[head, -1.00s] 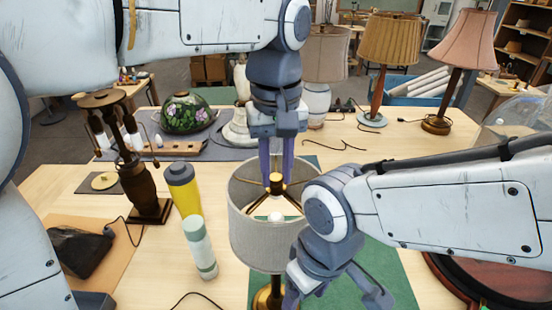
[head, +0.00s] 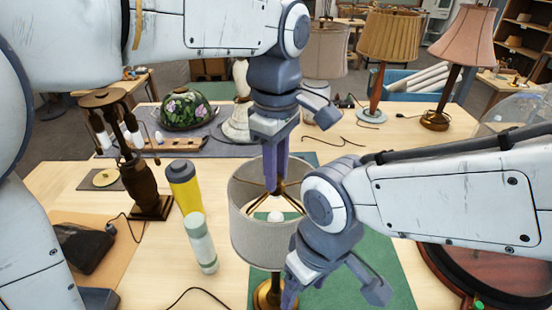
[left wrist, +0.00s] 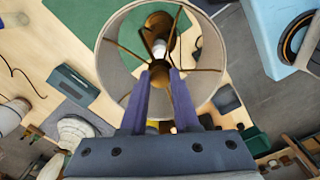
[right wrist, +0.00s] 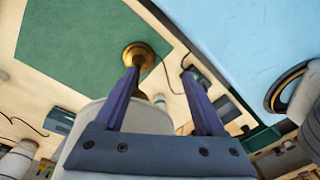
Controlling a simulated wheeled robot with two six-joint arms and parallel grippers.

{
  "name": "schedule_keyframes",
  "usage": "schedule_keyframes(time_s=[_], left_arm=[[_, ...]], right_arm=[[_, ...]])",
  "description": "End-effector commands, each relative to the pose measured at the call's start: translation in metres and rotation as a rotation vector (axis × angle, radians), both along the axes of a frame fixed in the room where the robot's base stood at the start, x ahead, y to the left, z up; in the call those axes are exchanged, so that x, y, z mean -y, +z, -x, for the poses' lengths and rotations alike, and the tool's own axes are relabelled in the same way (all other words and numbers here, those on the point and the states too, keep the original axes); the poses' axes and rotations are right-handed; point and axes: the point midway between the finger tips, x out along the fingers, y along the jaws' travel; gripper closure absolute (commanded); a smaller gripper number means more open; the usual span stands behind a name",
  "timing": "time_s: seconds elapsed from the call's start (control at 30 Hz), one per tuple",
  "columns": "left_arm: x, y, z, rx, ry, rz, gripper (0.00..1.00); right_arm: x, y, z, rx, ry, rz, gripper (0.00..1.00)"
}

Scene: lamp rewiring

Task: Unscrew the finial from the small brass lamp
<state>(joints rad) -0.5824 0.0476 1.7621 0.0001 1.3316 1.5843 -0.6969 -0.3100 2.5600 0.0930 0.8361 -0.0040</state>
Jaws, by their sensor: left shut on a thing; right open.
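The small brass lamp stands on the green mat, with a grey drum shade (head: 262,242) and a round brass base (head: 266,293). My left gripper (head: 272,188) points down into the shade's open top, shut on the finial at the centre of the brass spokes. Its fingers hide the finial in the head view. My right gripper (head: 332,293) is open below and right of the shade. In the right wrist view, the brass base (right wrist: 139,54) shows beyond the left-hand finger.
A yellow bottle (head: 184,188) and a pale green-capped bottle (head: 200,243) stand left of the lamp. A dark wooden lamp (head: 146,188) is further left. A round reddish tray (head: 470,272) lies at right. The green mat (head: 388,262) has bare room right of the lamp.

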Motion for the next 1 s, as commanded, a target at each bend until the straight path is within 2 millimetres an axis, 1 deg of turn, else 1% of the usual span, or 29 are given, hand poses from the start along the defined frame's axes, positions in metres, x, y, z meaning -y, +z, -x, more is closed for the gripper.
schedule_keyframes(time_s=[0.03, 0.3, 0.4, 0.5, 0.7, 0.73, 0.77, 0.8, 1.0], left_arm=[[0.000, 0.002, 0.000, 0.001, 0.062, -0.001, 1.00], [0.000, 0.002, -0.001, 0.000, 0.477, -0.001, 1.00], [0.000, 0.002, -0.002, 0.001, 0.579, 0.001, 1.00], [0.000, 0.001, -0.002, 0.001, 0.621, 0.001, 1.00], [0.000, 0.001, -0.002, 0.001, 0.623, 0.001, 1.00], [0.000, 0.001, -0.002, 0.001, 0.623, 0.001, 0.63], [0.000, 0.001, -0.002, 0.001, 0.623, 0.001, 0.52], [0.000, 0.001, -0.001, 0.001, 0.622, 0.001, 0.36], [0.000, 0.001, -0.001, 0.000, 0.621, 0.000, 0.36]], right_arm=[[0.000, 0.004, 0.000, 0.000, 0.000, 0.000, 0.28], [0.000, 0.014, 0.000, 0.000, 0.000, 0.000, 0.28], [0.000, 0.016, 0.000, 0.000, 0.000, 0.000, 0.28], [0.000, 0.016, 0.000, 0.000, 0.000, 0.000, 0.28], [0.000, 0.015, 0.000, 0.000, 0.000, 0.000, 0.28], [0.000, 0.015, 0.000, 0.000, 0.000, 0.000, 0.28], [0.000, 0.015, 0.000, 0.000, 0.000, 0.000, 0.28], [0.000, 0.015, 0.000, 0.000, 0.000, 0.000, 0.28], [0.000, 0.015, 0.000, 0.000, 0.000, 0.000, 0.28]])
